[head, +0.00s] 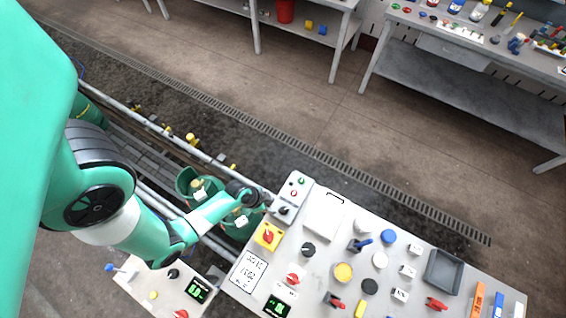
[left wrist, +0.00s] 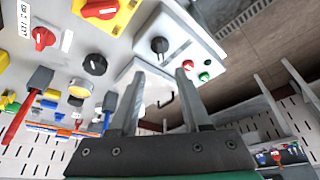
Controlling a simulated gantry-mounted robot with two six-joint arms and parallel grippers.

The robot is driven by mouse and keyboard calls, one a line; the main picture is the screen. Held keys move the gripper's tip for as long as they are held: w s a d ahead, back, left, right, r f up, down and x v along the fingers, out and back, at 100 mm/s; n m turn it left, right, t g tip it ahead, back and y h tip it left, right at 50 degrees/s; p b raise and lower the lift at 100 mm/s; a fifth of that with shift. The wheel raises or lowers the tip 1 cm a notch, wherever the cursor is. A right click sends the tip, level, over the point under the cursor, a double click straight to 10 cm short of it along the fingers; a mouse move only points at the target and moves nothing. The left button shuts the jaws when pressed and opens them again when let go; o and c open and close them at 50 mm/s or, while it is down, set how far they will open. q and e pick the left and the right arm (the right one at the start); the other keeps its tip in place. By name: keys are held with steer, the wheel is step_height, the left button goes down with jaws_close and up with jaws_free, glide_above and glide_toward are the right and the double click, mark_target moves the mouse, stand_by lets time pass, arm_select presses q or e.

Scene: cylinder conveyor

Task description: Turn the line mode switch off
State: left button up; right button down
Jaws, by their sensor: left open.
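A grey control box (head: 292,195) stands at the panel's far left corner, with a black rotary knob (head: 284,210), a red button and a green button. No label naming the line mode switch is readable. In the left wrist view the black knob (left wrist: 159,45) sits just beyond the fingertips, beside the red button (left wrist: 187,64) and green button (left wrist: 204,77). My left gripper (head: 269,203) is close to the box on its left side. In the left wrist view the left gripper (left wrist: 158,78) is open and empty, its fingers apart. My right gripper is out of view.
The white panel carries a yellow box with a red knob (head: 269,236), another black knob (head: 308,249), several buttons and a grey tray (head: 443,271). Green bins (head: 190,183) stand by the conveyor rails at left. Workbenches stand across the floor.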

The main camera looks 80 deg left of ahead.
mark_target(283, 210)
arm_select(q)
steer(key=b+x, duration=0.6)
steer(key=x, duration=0.1)
steer(key=shift+f, duration=0.25)
steer(key=b+x, duration=0.2)
steer(key=x, duration=0.2)
steer(key=shift+w, duration=0.25)
jaws_close()
